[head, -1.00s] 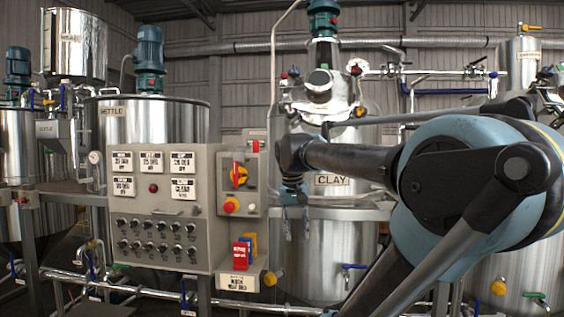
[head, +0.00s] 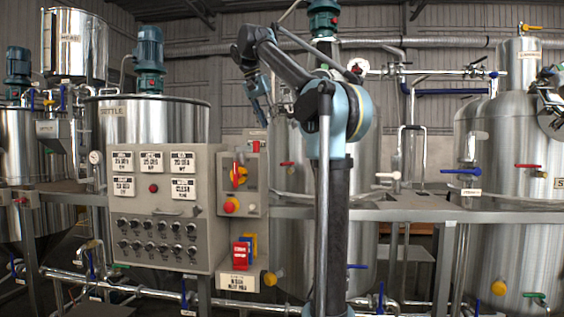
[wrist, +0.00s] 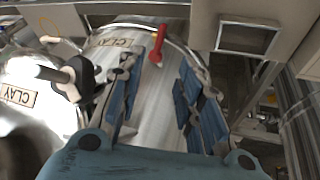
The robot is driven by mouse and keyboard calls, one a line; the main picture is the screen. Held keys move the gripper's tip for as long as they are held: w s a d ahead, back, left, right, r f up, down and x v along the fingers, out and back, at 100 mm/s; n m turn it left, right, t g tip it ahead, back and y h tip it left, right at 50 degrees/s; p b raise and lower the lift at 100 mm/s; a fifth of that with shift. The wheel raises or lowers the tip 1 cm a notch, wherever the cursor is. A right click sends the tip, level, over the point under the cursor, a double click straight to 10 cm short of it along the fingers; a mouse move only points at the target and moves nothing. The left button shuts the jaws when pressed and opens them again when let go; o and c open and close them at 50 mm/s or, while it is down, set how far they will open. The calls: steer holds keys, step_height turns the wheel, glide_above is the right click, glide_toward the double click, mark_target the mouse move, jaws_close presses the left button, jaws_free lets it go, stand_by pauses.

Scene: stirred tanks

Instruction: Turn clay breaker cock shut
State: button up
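My gripper (head: 259,106) hangs fingers down above the right end of the control panel, at the left side of the steel clay tank (head: 287,205). In the wrist view my gripper (wrist: 170,62) is open, with nothing held between its blue fingers. I cannot tell which is the breaker cock. My arm hides much of the tank in the head view.
The grey control panel (head: 160,205) with knobs and a red-and-yellow switch (head: 238,175) stands front left.

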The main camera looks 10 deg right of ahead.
mark_target(286, 164)
steer(key=x, duration=1.6)
steer(key=shift+w+d+f, duration=0.15)
steer(key=shift+w+d, duration=0.05)
steer(key=shift+w, duration=0.15)
steer(key=shift+c, duration=0.5)
jaws_close()
